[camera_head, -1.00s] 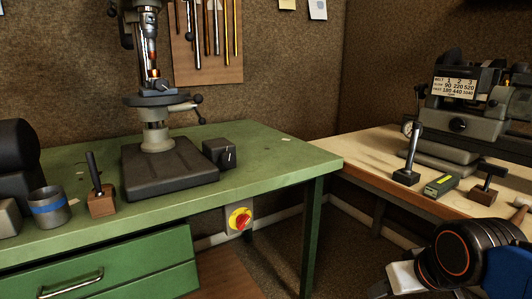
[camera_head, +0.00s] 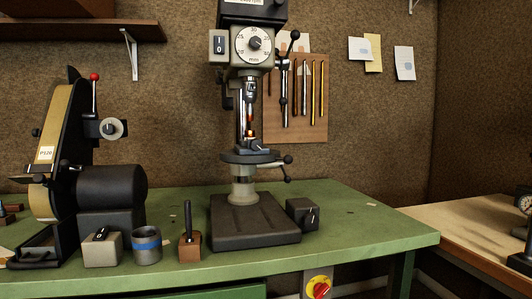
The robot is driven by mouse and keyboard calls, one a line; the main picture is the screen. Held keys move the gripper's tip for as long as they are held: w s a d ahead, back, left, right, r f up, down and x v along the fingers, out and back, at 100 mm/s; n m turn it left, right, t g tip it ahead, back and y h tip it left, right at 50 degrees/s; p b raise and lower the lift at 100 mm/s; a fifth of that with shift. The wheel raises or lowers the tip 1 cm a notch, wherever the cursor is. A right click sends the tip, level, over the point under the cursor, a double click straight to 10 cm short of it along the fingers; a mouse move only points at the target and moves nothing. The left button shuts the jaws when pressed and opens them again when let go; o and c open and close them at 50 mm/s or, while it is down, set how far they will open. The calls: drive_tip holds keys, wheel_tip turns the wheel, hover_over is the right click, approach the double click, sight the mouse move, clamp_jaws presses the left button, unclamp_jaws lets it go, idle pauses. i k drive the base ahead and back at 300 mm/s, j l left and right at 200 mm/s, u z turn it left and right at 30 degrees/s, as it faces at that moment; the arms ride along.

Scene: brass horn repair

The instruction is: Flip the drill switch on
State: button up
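The drill press (camera_head: 248,140) stands on the green bench, on a dark base plate. Its head carries a round depth dial (camera_head: 254,44) marked in mm. A switch plate (camera_head: 218,44) marked I and O is on the left side of the head; its rocker position is too small to tell. A dark box with a knob (camera_head: 303,213) sits on the bench just right of the base. A red knob on a yellow plate (camera_head: 319,287) is under the bench's front edge. My gripper is not in view now.
A belt grinder (camera_head: 48,160) stands at the left, with a grey switch box (camera_head: 102,247), a blue-banded cup (camera_head: 147,246) and a wooden block with a dark handle (camera_head: 189,243) along the front.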

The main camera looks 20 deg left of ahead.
sight(218, 43)
drive_tip(key=u, duration=1.2)
